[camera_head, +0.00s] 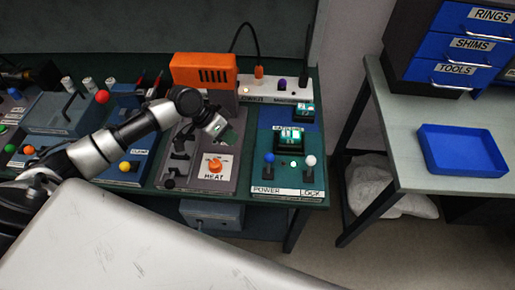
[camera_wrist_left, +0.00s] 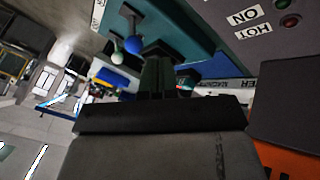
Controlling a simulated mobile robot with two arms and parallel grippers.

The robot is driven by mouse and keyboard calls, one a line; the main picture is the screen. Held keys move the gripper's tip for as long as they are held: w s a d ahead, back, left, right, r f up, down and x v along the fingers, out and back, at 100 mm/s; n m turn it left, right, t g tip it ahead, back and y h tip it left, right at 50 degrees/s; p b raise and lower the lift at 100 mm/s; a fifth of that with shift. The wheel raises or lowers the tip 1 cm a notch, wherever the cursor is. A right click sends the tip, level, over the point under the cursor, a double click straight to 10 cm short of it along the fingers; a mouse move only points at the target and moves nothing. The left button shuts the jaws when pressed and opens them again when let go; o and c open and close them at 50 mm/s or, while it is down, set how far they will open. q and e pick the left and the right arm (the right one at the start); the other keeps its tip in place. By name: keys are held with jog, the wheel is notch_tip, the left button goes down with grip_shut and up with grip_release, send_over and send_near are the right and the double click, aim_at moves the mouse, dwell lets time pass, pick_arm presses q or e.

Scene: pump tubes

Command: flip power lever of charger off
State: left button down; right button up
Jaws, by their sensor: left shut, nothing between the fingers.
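The charger (camera_head: 260,178) is a teal and blue panel at the right end of the bench, labelled POWER and LOCK. Its power lever (camera_head: 269,158) has a blue knob above the POWER label. A lock lever (camera_head: 310,161) with a white knob stands to its right. Green-lit battery units (camera_head: 290,140) sit in the charger. My left gripper (camera_head: 224,133) is shut and empty, above the grey HEAT panel, left of the charger and apart from the levers. In the left wrist view, its closed fingers (camera_wrist_left: 157,76) show near the blue knob (camera_wrist_left: 133,44), with the white knob (camera_wrist_left: 117,57) beyond.
The HEAT panel has an orange knob (camera_head: 215,166). An orange box (camera_head: 204,70) and a white power strip (camera_head: 272,88) stand behind. A side table with a blue tray (camera_head: 462,150) is at the right, across a gap from the bench.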

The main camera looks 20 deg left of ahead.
aim_at(269, 162)
pick_arm(q)
jog(key=shift+w+a+r+n, duration=0.3)
jog(key=shift+w+a+r, duration=0.45)
jog(key=shift+a+r, duration=0.25)
jog(key=shift+f, duration=0.15)
jog(key=p+x, duration=0.2)
jog(key=x, duration=0.7)
jog(key=shift+w+d+f, duration=0.15)
jog(key=shift+w+d, duration=0.05)
jog(key=shift+d, duration=0.15)
jog(key=d+p, duration=0.1)
jog(key=s+d+p, duration=0.1)
jog(key=d, duration=0.1)
jog(key=shift+p, duration=0.3)
jog(key=shift+s+d, duration=0.15)
jog(key=shift+d, duration=0.25)
